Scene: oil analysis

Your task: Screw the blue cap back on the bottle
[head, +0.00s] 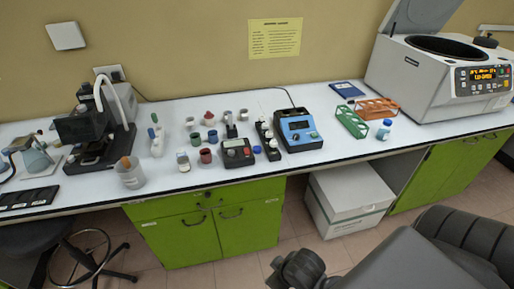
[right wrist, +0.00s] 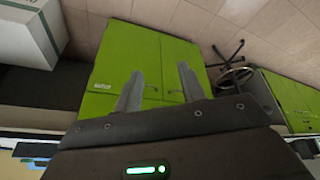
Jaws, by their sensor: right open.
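A small bottle with a blue top (head: 383,131) stands near the bench's front edge, by the racks. I cannot tell which bottle the loose cap fits. My right gripper (right wrist: 160,86) is open and empty in the right wrist view, facing the green cabinet below the bench. My left gripper is not in view.
The bench (head: 345,153) also holds a dark grey meter (head: 238,153), a blue instrument (head: 298,130), a green rack (head: 351,123), an orange rack (head: 376,108) and a large centrifuge (head: 425,85). A beaker (head: 130,176) stands at left.

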